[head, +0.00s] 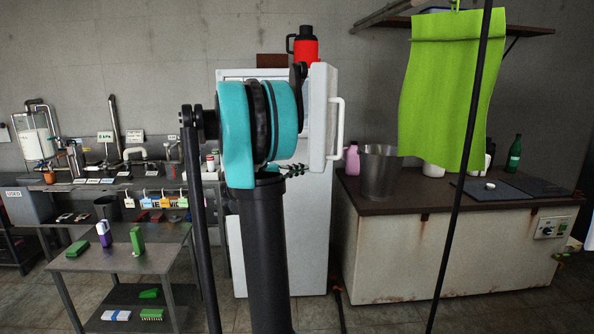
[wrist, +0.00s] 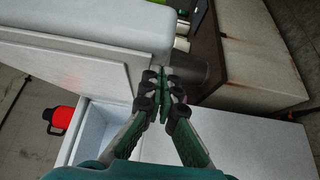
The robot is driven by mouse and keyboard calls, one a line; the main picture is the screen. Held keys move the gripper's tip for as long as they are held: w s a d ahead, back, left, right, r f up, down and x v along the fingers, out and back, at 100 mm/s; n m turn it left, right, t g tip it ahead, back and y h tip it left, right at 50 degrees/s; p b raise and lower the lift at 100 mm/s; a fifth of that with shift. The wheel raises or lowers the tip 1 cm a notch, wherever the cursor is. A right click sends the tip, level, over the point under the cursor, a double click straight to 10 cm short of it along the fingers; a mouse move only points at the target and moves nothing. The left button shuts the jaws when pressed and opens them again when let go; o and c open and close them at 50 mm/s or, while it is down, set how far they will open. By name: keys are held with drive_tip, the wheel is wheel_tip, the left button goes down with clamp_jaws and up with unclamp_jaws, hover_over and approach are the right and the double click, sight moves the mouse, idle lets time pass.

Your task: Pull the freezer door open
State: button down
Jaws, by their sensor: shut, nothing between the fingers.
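The white freezer door (head: 320,115) is the upper door of a tall white fridge-freezer (head: 312,215). It stands open, out from the cabinet, with its white bar handle (head: 339,130) on the right. The door (wrist: 100,22) fills the upper left of the wrist view, and its paler inner panel faces the gripper. My gripper (wrist: 163,82) has its green-and-black fingers together, with nothing between them, near the door's inner side and free edge. In the head view, my gripper (head: 295,170) is partly hidden by my teal wrist, just below the door.
A red jug (head: 306,46) stands on top of the fridge-freezer. To the right, a rusty counter (head: 440,260) holds a metal bucket (head: 379,175). A green cloth (head: 450,90) hangs above it. A grey table (head: 115,258) is at left.

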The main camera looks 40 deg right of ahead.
drive_tip(key=s+d, duration=1.4)
drive_tip(key=d, duration=0.3)
drive_tip(key=shift+s+d, duration=0.2)
drive_tip(key=shift+s, duration=0.2)
